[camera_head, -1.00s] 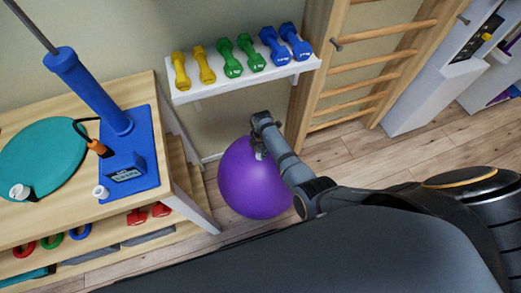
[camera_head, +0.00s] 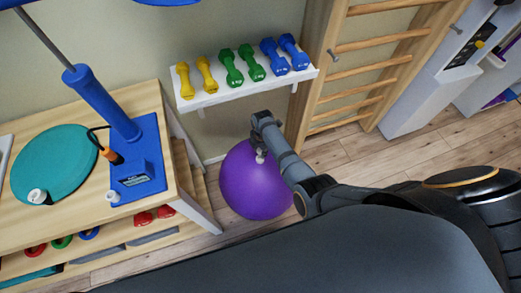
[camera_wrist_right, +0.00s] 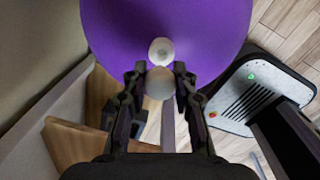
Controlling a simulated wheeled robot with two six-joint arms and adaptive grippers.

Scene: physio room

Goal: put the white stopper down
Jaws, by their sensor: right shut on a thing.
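My right gripper (camera_head: 259,153) is shut on the white stopper (camera_wrist_right: 159,84), held between its fingertips. In the head view the stopper (camera_head: 261,158) is a small white spot in front of the purple ball (camera_head: 250,190). In the right wrist view a paler round white piece shows just beyond it against the ball (camera_wrist_right: 115,25); I cannot tell whether it belongs to the stopper. Whether the stopper touches the ball is unclear. My left gripper is not in view.
A wooden table (camera_head: 75,225) at left carries a teal disc (camera_head: 55,160), a blue pump (camera_head: 140,165) and small white pieces. A white shelf (camera_head: 245,87) holds dumbbells. Wall bars (camera_head: 350,90) stand behind. Wooden floor (camera_head: 345,155) is bare right of the ball.

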